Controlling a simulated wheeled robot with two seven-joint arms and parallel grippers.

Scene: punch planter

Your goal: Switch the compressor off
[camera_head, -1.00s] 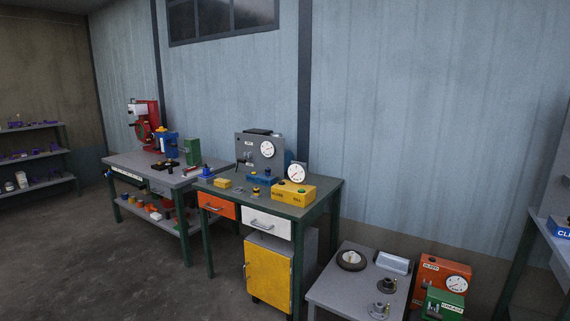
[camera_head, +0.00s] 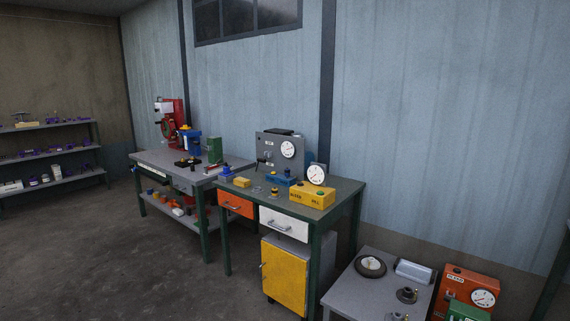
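I cannot tell for sure which unit is the compressor. An orange box (camera_head: 468,283) with a round white dial stands at the lower right, with a green box (camera_head: 466,312) in front of it, cut by the bottom edge. A grey panel unit (camera_head: 280,152) with a round dial stands on the middle bench. A yellow box (camera_head: 312,196) with buttons and a dial above it sits at that bench's right end. The switch positions are too small to read. Neither of my grippers is in view.
The green-framed middle bench (camera_head: 345,190) has an orange drawer, a white drawer and a yellow cabinet (camera_head: 285,277) below. A low grey table (camera_head: 350,290) stands to its right. Another bench (camera_head: 150,158) and shelves (camera_head: 45,155) are left. The floor (camera_head: 120,260) at front left is clear.

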